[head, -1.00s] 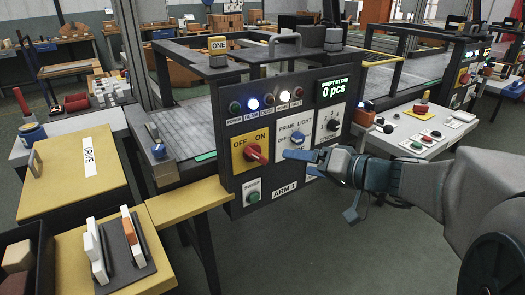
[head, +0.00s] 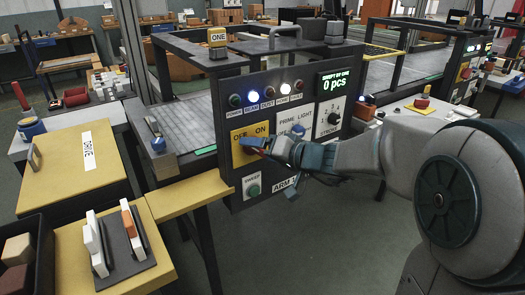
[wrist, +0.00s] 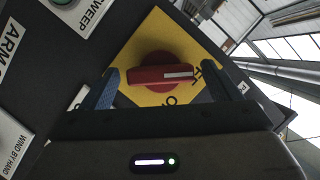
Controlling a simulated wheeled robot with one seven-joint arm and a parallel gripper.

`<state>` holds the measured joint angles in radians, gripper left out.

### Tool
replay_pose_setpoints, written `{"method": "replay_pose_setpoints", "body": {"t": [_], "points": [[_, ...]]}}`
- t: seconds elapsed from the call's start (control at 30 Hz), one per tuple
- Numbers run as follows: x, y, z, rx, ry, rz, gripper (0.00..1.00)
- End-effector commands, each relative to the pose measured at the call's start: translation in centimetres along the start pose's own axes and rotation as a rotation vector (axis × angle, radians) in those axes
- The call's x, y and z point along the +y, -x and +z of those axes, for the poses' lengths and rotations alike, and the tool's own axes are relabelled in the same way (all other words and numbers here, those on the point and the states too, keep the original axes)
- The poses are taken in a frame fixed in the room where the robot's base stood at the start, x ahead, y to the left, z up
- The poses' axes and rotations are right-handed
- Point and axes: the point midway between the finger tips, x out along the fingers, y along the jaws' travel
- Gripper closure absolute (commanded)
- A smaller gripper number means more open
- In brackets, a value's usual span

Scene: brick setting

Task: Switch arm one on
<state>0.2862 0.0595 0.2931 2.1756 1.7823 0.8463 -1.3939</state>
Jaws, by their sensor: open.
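The dark panel (head: 240,196) marked ARM 1 carries a yellow plate (head: 236,158) lettered OFF and ON. A red rotary handle sits on this plate; my gripper largely hides it in the head view. In the wrist view the red handle (wrist: 150,76) lies crosswise, with a white mark on its right end, on the yellow plate (wrist: 150,36). My gripper (head: 262,146) is open in front of the plate. In the wrist view its two blue fingertips (wrist: 160,88) stand to either side of the handle, with nothing clamped. I cannot tell whether they touch it.
A PRIME LIGHT knob (head: 298,131), a STROKE knob (head: 333,118) and a green SWEEP button (head: 254,190) are close by. Two indicator lamps glow; the display (head: 332,83) reads 0 pcs. A yellow ledge (head: 184,198) juts out at left.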

Motion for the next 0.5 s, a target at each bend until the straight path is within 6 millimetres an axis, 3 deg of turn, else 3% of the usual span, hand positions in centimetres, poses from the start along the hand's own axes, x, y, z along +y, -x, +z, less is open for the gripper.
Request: {"method": "replay_pose_setpoints", "body": {"t": [0.07, 0.23, 0.27, 0.5], "points": [[-0.01, 0.01, 0.01, 0.000, 0.000, 0.000, 0.16], [-0.02, 0.03, 0.01, 0.000, 0.000, 0.000, 0.58], [-0.02, 0.03, 0.01, 0.000, 0.000, 0.000, 0.61], [0.07, 0.02, 0.09, 0.000, -0.011, -0.005, 0.61]]}}
